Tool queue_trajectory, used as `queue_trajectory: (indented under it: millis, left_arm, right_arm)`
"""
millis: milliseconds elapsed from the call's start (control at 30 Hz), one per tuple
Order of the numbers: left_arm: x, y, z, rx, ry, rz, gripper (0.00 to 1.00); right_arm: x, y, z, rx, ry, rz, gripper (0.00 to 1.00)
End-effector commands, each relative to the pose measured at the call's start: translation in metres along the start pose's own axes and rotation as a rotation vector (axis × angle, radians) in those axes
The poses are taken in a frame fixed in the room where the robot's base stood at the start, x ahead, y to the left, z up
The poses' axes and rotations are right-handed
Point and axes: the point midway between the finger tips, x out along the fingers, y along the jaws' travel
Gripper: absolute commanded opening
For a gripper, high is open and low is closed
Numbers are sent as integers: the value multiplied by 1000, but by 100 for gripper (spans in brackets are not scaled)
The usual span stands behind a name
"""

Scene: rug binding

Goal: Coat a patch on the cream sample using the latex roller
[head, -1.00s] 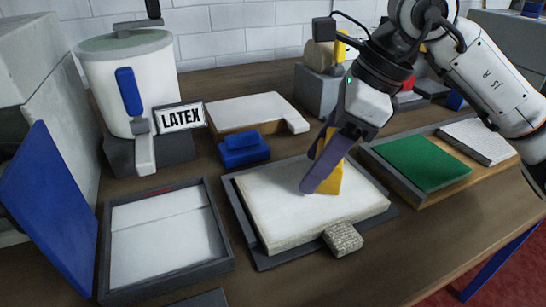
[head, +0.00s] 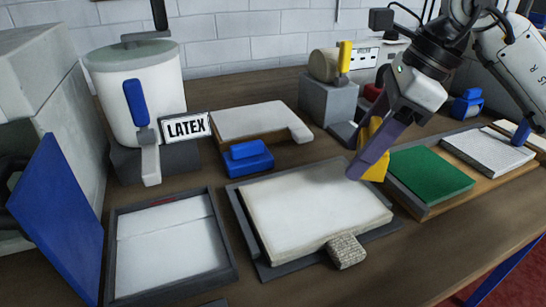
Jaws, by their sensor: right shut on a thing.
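The cream sample (head: 310,205) lies flat on a dark grey board in the middle of the table. Its top looks plain and even. My right gripper (head: 360,168) points down at the sample's back right corner, its purple-grey fingers shut on a yellow thing (head: 376,170). The fingers hide much of that thing, and I cannot tell whether it is the latex roller or touches the sample. A tan cylinder (head: 324,64) with an upright yellow handle sits on a grey block behind. The shallow tray (head: 228,262) with a white inside is left of the sample. My left gripper is out of view.
A white latex pot (head: 106,82) with a blue-handled tap and LATEX sign stands back left. A blue block (head: 247,160) lies behind the sample. A speckled grey piece (head: 347,251) sits at its front edge. Green (head: 430,174) and white (head: 487,149) pads lie right.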

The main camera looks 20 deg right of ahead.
Motion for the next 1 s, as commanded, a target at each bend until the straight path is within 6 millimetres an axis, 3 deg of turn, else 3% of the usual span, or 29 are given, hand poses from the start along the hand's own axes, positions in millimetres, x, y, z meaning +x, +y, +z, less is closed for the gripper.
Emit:
queue_trajectory:
  millis: [500,1000]
  left_arm:
    - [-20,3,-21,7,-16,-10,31]
    - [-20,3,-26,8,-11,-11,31]
  right_arm:
    - [-47,0,16,6,-1,-4,38]
    - [-52,0,18,7,-1,-4,38]
